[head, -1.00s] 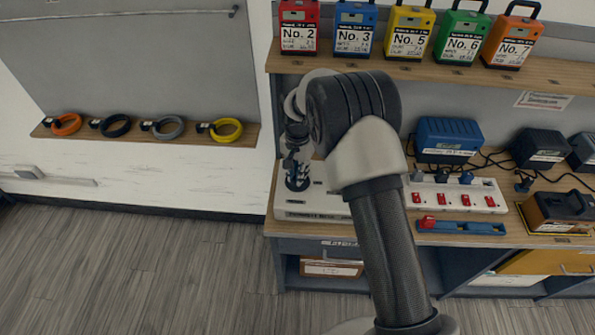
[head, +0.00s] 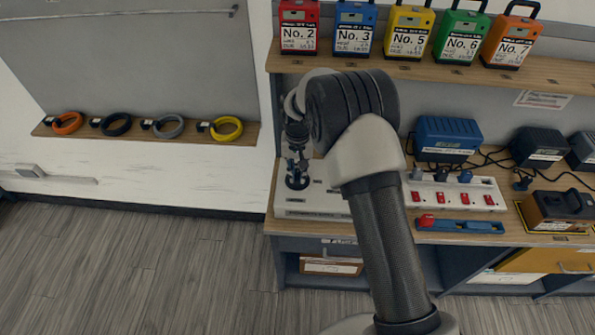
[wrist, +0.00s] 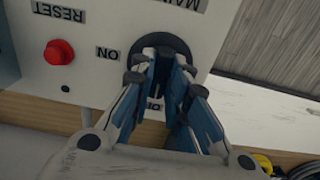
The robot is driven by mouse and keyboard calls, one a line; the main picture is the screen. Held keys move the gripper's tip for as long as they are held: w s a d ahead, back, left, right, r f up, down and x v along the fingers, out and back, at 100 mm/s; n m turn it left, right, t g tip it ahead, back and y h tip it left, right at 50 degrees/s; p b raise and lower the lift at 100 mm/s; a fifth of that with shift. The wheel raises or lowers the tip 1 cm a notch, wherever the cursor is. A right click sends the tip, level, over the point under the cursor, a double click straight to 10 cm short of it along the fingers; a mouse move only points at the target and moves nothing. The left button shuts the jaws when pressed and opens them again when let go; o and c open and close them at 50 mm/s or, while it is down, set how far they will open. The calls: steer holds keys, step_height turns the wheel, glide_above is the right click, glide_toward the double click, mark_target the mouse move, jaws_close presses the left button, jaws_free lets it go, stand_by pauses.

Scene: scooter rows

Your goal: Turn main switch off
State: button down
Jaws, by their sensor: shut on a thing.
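The main switch (wrist: 158,86) is a dark rotary knob on a white panel (wrist: 95,20), shown upside down in the wrist view. An ON label (wrist: 107,54) sits to its left. Another label (wrist: 153,103) below it is partly hidden by the fingers. My gripper (wrist: 168,68) has its fingers on both sides of the knob and is shut on it. The knob's grip appears to run up and down in that view, towards the half-hidden label. In the head view my gripper (head: 297,168) reaches down to the white switch box (head: 310,208) at the bench's left end.
A red RESET button (wrist: 58,52) is left of the knob in the wrist view. A power strip (head: 455,194) with red switches and a blue tool (head: 460,225) lie right of my arm. Chargers (head: 446,139) stand behind. Numbered packs (head: 408,30) line the shelf above.

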mark_target(298, 174)
steer(key=c, duration=1.6)
jaws_free()
steer(key=shift+o, duration=0.2)
steer(key=shift+r, duration=0.1)
step_height(298, 174, up, 12)
